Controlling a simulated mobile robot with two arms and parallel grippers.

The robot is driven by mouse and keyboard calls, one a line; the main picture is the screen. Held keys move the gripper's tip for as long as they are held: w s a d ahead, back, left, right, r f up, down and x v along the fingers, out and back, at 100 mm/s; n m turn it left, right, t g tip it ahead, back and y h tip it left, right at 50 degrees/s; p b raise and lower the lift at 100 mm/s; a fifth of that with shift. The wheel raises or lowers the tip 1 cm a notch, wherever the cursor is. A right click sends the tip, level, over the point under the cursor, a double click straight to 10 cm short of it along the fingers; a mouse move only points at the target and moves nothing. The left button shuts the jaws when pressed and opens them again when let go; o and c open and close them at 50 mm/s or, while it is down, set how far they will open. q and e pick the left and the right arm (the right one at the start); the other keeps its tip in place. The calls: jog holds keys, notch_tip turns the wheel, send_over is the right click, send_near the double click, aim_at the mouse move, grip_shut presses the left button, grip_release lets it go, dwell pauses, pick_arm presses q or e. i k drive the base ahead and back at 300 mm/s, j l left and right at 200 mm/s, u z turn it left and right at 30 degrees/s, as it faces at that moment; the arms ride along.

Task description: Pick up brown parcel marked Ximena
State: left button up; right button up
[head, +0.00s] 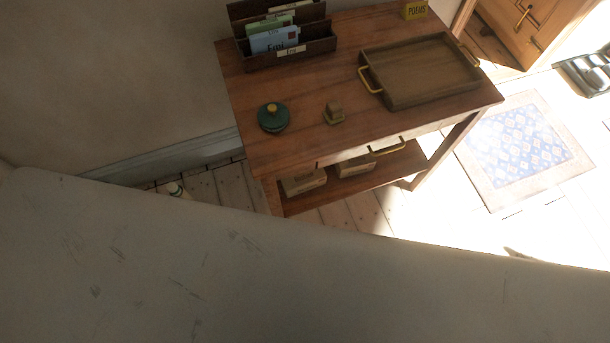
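Two small brown boxes sit on the lower shelf of a wooden side table. One box (303,183) is at the left and the other box (355,167) is just right of it. Both have paler patches on the front, but any writing is too small to read, so I cannot tell which, if either, is marked Ximena. The tabletop partly overhangs them. Neither of my grippers is in view.
The wooden table (290,150) carries a letter rack (320,47) with envelopes, an empty tray (425,70), a green round object (272,118), a small brownish object (334,113) and a yellow "POEMS" item (416,9). A pale scuffed surface (200,260) fills the foreground. A rug (525,150) lies right.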

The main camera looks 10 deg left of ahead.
aim_at(365, 163)
jog(key=k+l+u, duration=0.1)
jog(key=u, duration=0.3)
jog(key=k+l+u, duration=0.15)
jog(key=u, duration=0.3)
jog(key=l, duration=0.1)
